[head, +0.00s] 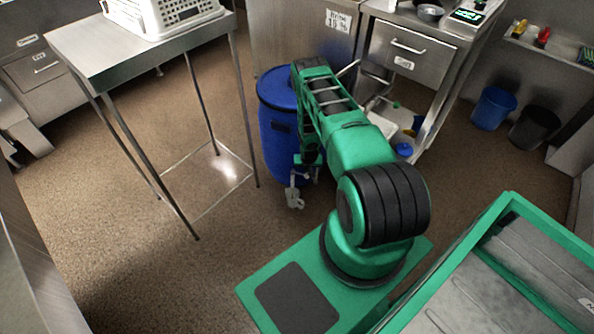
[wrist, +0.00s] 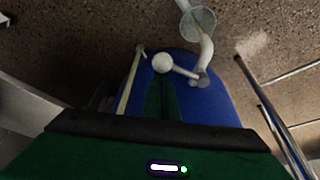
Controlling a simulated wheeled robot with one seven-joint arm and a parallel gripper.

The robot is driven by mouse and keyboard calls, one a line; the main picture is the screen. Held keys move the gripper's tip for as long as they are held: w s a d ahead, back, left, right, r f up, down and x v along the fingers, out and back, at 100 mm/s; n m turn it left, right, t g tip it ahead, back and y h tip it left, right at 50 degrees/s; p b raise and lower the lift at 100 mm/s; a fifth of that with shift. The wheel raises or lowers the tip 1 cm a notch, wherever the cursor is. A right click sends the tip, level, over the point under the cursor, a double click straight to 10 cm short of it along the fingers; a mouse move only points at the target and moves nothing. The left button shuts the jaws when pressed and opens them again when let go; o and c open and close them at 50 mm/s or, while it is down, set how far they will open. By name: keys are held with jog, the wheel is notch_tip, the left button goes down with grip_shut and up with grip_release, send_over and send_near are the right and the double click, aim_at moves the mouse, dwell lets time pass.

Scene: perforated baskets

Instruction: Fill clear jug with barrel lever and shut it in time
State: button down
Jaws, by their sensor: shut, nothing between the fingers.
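The blue barrel (head: 273,135) stands on the floor behind my arm, partly hidden by it. It also fills the middle of the wrist view (wrist: 212,108). The lever (wrist: 181,71) there is pale, with a round knob, and joins a curved pale spout (wrist: 206,52). My gripper (wrist: 162,80) is shut and empty, its green fingers just short of the knob; contact cannot be told. A roundish see-through shape (wrist: 198,22) overlaps the spout; I cannot tell whether it is the clear jug. In the head view small pale fittings (head: 293,195) show low beside the barrel.
A steel table (head: 95,60) with a white perforated basket (head: 168,15) stands left of the barrel. A drawer bench (head: 405,50) stands behind on the right. Blue (head: 493,107) and black (head: 534,127) bins stand far right. Floor at front left is clear.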

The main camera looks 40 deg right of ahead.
jog(key=shift+s+a, duration=0.3)
jog(key=shift+r, duration=0.1)
jog(key=shift+r, duration=0.3)
jog(key=v, duration=0.9)
jog(key=shift+a, duration=0.2)
jog(key=shift+w+r, duration=0.1)
